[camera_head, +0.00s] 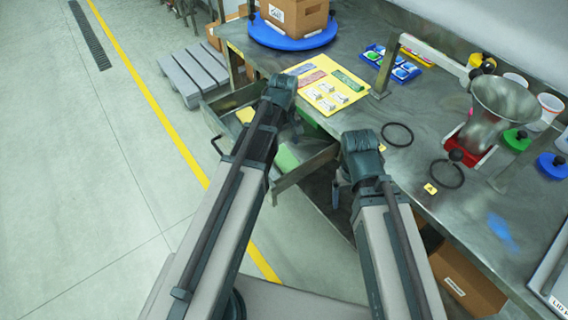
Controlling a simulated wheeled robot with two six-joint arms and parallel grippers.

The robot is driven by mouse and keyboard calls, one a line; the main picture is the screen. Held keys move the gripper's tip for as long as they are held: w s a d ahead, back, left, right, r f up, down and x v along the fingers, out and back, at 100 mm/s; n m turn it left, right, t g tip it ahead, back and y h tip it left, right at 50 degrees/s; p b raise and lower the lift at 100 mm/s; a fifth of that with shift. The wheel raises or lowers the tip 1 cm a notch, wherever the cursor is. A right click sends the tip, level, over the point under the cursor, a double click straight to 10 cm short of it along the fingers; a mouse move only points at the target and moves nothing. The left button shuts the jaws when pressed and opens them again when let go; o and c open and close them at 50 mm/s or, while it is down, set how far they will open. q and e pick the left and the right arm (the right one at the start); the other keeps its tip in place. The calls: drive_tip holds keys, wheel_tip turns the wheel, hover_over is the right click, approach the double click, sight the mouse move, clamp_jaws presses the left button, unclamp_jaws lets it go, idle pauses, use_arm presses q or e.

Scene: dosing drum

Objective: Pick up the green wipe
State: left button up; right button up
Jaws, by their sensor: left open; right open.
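A green cloth-like piece (287,158), which looks like the green wipe, lies in the open drawer (306,172) under the bench's front edge. My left arm crosses in front of the drawer and hides part of its inside. Another bit of green shows farther right in the drawer; I cannot tell whether it is the same piece. My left gripper (292,122) is open above the drawer, mostly hidden by its own wrist. My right gripper (338,190) is open and points down beside the drawer's right end, by the bench edge. Neither visibly touches the green piece.
The metal bench (420,150) carries a yellow board (312,68), black rings (397,134), a metal funnel (503,98) and a blue turntable (292,38) with a cardboard box. A yellow item (245,115) lies in the drawer. A grey pallet (194,74) stands left; floor beyond is clear.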

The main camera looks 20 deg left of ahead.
sight(284, 157)
use_arm(q)
drive_tip(key=f+b, duration=0.5)
drive_tip(key=shift+s+d+f, duration=0.15)
drive_tip(key=shift+s, duration=0.05)
drive_tip(key=c, duration=1.1)
